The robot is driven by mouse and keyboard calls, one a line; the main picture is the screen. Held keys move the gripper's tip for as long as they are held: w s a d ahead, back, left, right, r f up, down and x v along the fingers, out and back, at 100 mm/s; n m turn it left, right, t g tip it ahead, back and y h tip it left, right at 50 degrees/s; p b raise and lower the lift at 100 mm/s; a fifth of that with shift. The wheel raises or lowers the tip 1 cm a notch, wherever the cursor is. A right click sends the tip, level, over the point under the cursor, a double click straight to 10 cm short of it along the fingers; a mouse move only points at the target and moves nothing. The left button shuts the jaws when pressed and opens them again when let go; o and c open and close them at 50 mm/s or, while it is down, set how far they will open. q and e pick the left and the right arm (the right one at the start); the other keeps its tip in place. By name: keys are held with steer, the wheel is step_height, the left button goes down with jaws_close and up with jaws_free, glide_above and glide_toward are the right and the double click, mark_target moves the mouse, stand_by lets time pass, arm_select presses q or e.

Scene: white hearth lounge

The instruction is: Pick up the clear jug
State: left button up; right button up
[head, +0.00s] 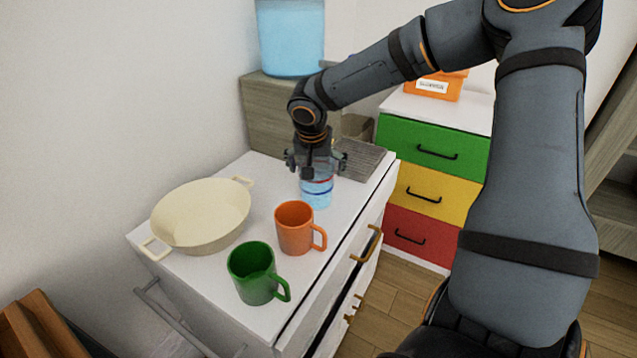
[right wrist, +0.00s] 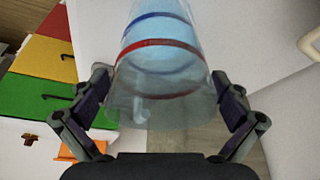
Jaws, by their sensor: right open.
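The clear jug (head: 316,192) stands on the white cabinet top behind the orange mug. It is see-through and bluish, with a red and a blue band. My right gripper (head: 316,163) is above it, pointing down, and hides its upper part in the head view. In the right wrist view the jug (right wrist: 160,65) lies between the two spread fingers of my right gripper (right wrist: 158,108). The fingers are open, one on each side of the jug. I cannot tell whether they touch it. My left gripper is not in view.
An orange mug (head: 295,228), a green mug (head: 254,272) and a cream two-handled pan (head: 202,215) share the white cabinet top (head: 258,168). A grey slatted block (head: 361,160) lies behind the jug. A blue container (head: 291,38) stands at the back. Coloured drawers (head: 435,147) stand right.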

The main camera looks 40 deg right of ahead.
steer(key=shift+x, duration=1.2)
steer(key=shift+r, duration=0.1)
steer(key=shift+s+a, duration=0.1)
steer(key=shift+s, duration=0.1)
steer(key=c, duration=1.3)
